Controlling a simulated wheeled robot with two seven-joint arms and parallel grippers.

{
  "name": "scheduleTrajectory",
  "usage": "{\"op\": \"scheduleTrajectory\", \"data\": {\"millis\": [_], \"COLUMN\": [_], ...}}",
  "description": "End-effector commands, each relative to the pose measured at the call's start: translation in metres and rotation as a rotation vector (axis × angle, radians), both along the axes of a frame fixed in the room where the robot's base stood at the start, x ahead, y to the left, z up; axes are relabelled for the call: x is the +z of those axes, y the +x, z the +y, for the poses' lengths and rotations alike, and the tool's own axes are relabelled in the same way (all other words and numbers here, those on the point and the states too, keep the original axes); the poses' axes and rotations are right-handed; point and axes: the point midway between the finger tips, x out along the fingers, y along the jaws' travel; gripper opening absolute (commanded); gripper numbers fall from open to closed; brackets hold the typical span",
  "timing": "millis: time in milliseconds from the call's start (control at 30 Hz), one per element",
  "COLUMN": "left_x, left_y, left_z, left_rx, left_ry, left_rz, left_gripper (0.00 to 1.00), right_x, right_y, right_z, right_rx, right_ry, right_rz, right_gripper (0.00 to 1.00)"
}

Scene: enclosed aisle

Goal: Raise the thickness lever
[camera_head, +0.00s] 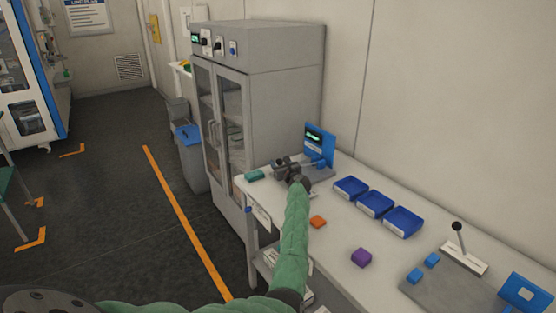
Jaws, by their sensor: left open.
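My left arm reaches forward over the bench, and its dark left gripper (284,163) is open at a small grey device (318,173) at the bench's far end. The device has an upright blue panel (320,144) with a dark display. The gripper covers part of the device, so I cannot tell whether it touches any lever there. A lever with a black ball knob (457,227) stands upright in a pale slotted plate on a grey base (447,288) at the right. No label shows which lever is for thickness. My right gripper is not in view.
Several blue bins (375,205) line the wall side of the bench.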

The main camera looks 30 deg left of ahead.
Motion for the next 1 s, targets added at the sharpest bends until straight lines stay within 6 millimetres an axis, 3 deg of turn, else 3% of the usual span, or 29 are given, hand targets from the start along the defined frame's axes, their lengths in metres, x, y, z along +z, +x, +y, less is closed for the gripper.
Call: {"op": "scheduleTrajectory", "data": {"millis": [267, 567, 600, 867, 1000], "left_x": [0.001, 0.0, 0.0, 0.0, 0.001], "left_y": [0.011, 0.012, 0.012, 0.012, 0.012], "left_z": [0.016, 0.017, 0.017, 0.017, 0.017], "left_rx": [-0.001, -0.001, -0.001, -0.001, -0.001], "left_ry": [0.002, 0.001, 0.001, 0.001, 0.002], "left_rz": [0.001, 0.0, 0.0, 0.0, 0.002], "left_gripper": [0.52, 0.52, 0.5, 0.0, 0.0], "right_x": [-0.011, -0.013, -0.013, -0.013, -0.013], "right_y": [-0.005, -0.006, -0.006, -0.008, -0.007], "right_z": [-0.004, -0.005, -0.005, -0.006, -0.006], "right_rx": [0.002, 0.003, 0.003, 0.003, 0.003], "right_ry": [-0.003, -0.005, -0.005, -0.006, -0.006], "right_rz": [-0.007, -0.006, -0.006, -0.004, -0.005], "right_gripper": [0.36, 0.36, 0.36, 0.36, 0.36]}}
